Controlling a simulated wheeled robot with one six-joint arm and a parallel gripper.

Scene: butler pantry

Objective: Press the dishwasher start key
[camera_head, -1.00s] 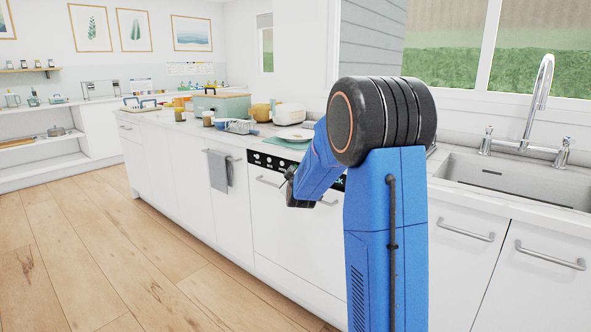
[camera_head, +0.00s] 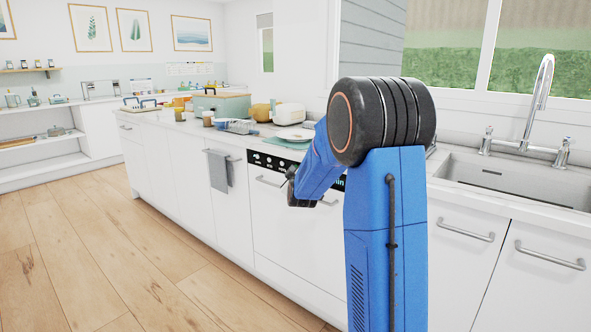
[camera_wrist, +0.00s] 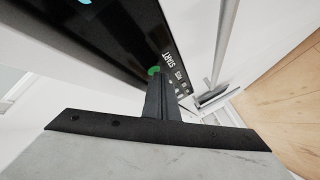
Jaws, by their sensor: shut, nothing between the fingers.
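The white dishwasher (camera_head: 285,232) stands under the counter, with a black control panel (camera_head: 262,160) along its top edge. My arm hides part of the panel. In the wrist view the panel (camera_wrist: 115,40) runs diagonally, with the label START and a round green key (camera_wrist: 153,71) beside it. My gripper (camera_wrist: 156,80) is shut and empty, its fingertips right at the green key and partly covering it. I cannot tell whether they touch it. In the head view my gripper (camera_head: 290,174) is in front of the panel.
A bar handle (camera_head: 268,181) crosses the dishwasher door just below the panel. A grey towel (camera_head: 220,171) hangs to the left. The wooden floor (camera_head: 130,245) in front is clear.

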